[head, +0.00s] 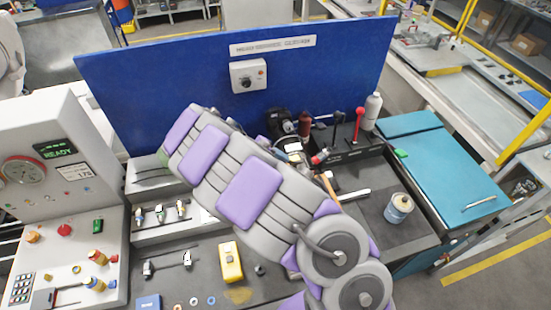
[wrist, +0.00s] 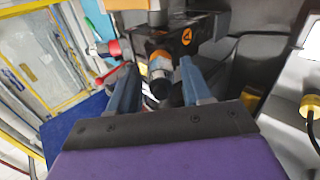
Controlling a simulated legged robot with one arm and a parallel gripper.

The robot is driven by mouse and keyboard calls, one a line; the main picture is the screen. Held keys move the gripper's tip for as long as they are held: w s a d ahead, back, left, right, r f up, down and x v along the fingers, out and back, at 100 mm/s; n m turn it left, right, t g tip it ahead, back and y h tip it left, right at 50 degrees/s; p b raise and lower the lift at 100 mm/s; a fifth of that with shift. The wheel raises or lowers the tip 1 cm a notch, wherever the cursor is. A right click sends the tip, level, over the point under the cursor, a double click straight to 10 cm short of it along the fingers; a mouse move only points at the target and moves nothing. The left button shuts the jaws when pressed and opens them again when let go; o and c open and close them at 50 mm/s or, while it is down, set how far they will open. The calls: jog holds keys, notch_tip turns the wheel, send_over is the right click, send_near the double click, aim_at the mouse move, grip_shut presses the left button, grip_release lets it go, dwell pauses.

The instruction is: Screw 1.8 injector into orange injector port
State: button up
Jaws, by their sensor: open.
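In the wrist view, my gripper (wrist: 157,68) is open, with one blue-grey finger on each side of a small metal injector-like part (wrist: 160,76). This part has an orange band and a dark near end. It is lined up with a black block (wrist: 160,40) that carries a round orange badge (wrist: 187,36). I cannot tell whether it is seated in the block or whether the fingers touch it. Its size label is not readable. In the head view, my arm hides the gripper and most of the block. Several similar injectors (head: 160,213) stand in a rack on the left.
In the head view, a blue panel (head: 200,70) rises behind the bench. A yellow device (head: 230,262) lies in front, a canister (head: 398,208) stands right, and a test console (head: 50,185) reads READY on the left.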

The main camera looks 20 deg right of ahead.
jog(key=shift+n+p, duration=2.5)
jog(key=shift+p, duration=0.85)
jog(key=shift+r+n+p, duration=0.15)
jog(key=shift+n+p, duration=0.25)
jog(key=shift+p, duration=0.25)
jog(key=shift+n+p, duration=1.5)
jog(key=shift+p, duration=0.55)
jog(key=shift+n+p, duration=0.6)
jog(key=shift+p, duration=0.05)
jog(key=shift+n+p, duration=0.7)
jog(key=shift+p, duration=0.25)
jog(key=shift+n+p, duration=0.5)
jog(key=shift+n, duration=0.6)
jog(key=n, duration=0.3)
grip_shut()
